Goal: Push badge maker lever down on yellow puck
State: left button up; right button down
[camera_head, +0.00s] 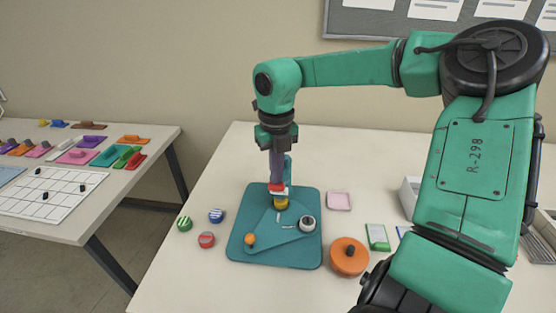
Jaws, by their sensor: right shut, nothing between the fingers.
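The teal badge maker (242,248) stands on the white table, with a teal upright (289,165) at its back. The yellow puck (281,203) sits on it near the back, directly under a red and white part (278,190). My right gripper (277,180) points straight down over this part, shut with nothing between its fingers. Its tips look close to or touching the red part; I cannot tell which. The lever is largely hidden behind the gripper, so its angle is unclear. My left gripper is out of view.
Striped pucks (206,240) lie left of the base. An orange round container (349,257), a pink tray (339,201) and a green card (377,237) lie right. A side table (100,215) with colored items stands left. The table behind the badge maker is clear.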

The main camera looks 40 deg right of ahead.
jog(key=shift+r+p, duration=2.2)
jog(key=shift+r, duration=1.2)
jog(key=shift+f, duration=0.1)
